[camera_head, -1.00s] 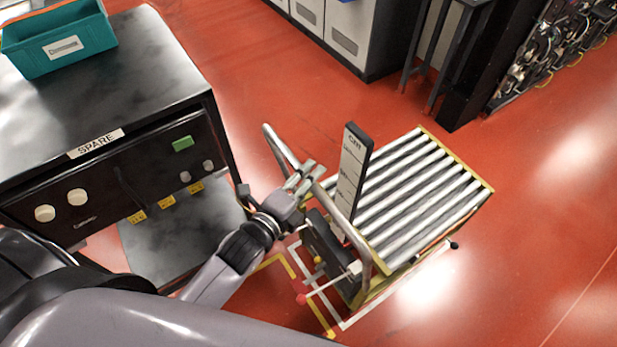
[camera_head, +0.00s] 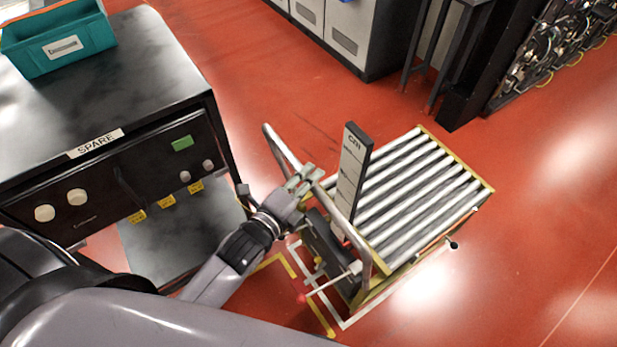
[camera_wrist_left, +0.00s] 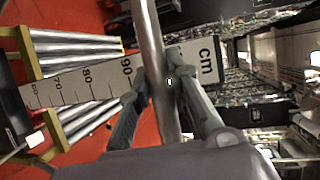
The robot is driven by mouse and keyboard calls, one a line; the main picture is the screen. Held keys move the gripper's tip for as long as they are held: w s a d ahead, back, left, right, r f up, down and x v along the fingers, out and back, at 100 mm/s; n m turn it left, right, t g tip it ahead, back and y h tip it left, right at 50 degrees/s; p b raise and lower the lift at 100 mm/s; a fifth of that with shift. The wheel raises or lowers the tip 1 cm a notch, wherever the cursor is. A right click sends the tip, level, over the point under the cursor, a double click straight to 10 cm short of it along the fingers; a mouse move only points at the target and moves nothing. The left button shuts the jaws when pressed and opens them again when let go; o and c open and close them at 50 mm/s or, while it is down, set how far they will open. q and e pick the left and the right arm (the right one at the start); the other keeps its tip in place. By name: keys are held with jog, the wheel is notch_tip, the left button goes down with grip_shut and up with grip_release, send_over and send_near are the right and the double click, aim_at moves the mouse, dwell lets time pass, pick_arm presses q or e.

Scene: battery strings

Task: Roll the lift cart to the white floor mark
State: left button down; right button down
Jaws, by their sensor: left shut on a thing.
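The lift cart (camera_head: 415,200) has a roller top with a yellow frame, a grey push handle and an upright cm scale (camera_head: 349,175). It stands on the red floor right of the SPARE bench. My left gripper (camera_head: 305,178) is shut on the cart's push handle (camera_head: 279,148); in the left wrist view the fingers (camera_wrist_left: 160,88) close around the handle tube (camera_wrist_left: 150,40), beside the scale (camera_wrist_left: 85,80). The white floor mark (camera_head: 343,325) shows as lines at the cart's near end; the cart hides part of it. My right gripper does not show.
The black SPARE bench (camera_head: 150,75) with a teal bin (camera_head: 62,40) stands close on the left. Yellow corner lines (camera_head: 287,262) lie on the floor near the cart. Grey cabinets (camera_head: 345,35) and a cable rack (camera_head: 540,60) stand at the back. The floor on the right is clear.

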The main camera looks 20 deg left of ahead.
pick_arm(q)
jog(key=s+a+p, duration=0.1)
jog(key=s+a, duration=0.1)
jog(key=s, duration=0.1)
jog(key=shift+a+f, duration=0.1)
jog(key=shift+a, duration=0.05)
jog(key=c, duration=1.9)
grip_release()
jog(key=o, duration=0.4)
jog(key=shift+w+d, duration=0.3)
jog(key=shift+w, duration=0.15)
jog(key=shift+v, duration=6.15)
